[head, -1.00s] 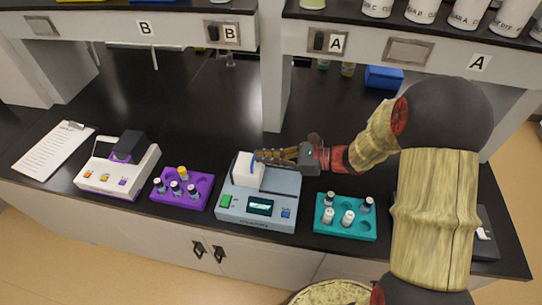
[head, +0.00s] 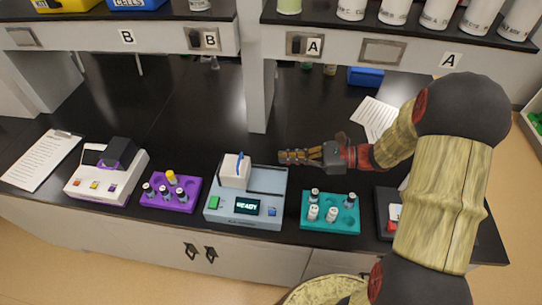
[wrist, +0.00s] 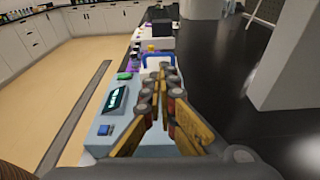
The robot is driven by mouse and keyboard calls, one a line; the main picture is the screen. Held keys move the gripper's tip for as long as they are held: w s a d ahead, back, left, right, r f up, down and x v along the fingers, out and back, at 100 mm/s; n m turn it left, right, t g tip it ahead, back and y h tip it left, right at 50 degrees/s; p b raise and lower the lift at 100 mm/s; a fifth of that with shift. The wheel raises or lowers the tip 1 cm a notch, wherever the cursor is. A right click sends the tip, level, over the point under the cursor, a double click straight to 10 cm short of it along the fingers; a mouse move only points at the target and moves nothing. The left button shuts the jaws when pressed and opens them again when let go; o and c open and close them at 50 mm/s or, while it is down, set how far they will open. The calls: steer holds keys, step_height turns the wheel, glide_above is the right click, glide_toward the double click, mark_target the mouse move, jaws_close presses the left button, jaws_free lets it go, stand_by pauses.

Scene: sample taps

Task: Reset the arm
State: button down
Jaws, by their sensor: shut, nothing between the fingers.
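My gripper (head: 284,157) is shut and empty. It is held out to the left, above the back right part of the grey-blue instrument (head: 273,182), apart from its white block. The instrument has a white block with a blue handle (head: 236,170) at its back left, a green button and a lit display reading READY. In the wrist view my gripper (wrist: 168,72) points along the bench toward the blue handle (wrist: 158,57), with the instrument's display and buttons below and left of it.
A purple rack (head: 153,203) with vials and a white device (head: 89,187) stand to the left, beside a clipboard (head: 38,162). A teal rack (head: 346,225) with vials stands to the right. A shelf post (head: 258,95) rises behind the instrument. The black bench behind is mostly clear.

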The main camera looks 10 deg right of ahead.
steer(key=s+d+f+n+g+h, duration=0.2)
steer(key=s+n+g+h, duration=0.15)
steer(key=s+n, duration=0.35)
steer(key=s+d+f+n+g+h, duration=0.1)
steer(key=s+f+n+g+h, duration=0.15)
steer(key=s+n+h, duration=0.45)
steer(key=s+a+r+n+t+h+b, duration=0.1)
steer(key=s+r+n+t+h, duration=0.1)
steer(key=r, duration=0.6)
steer(key=s+a+r+n+t+h, duration=0.1)
steer(key=s+r+n+t+h, duration=0.1)
steer(key=r+n, duration=0.4)
step_height(320, 180, up, 3)
steer(key=shift+s+a+f+t+b, duration=0.1)
steer(key=shift+s+a+t+b, duration=0.2)
steer(key=shift+s+t, duration=0.55)
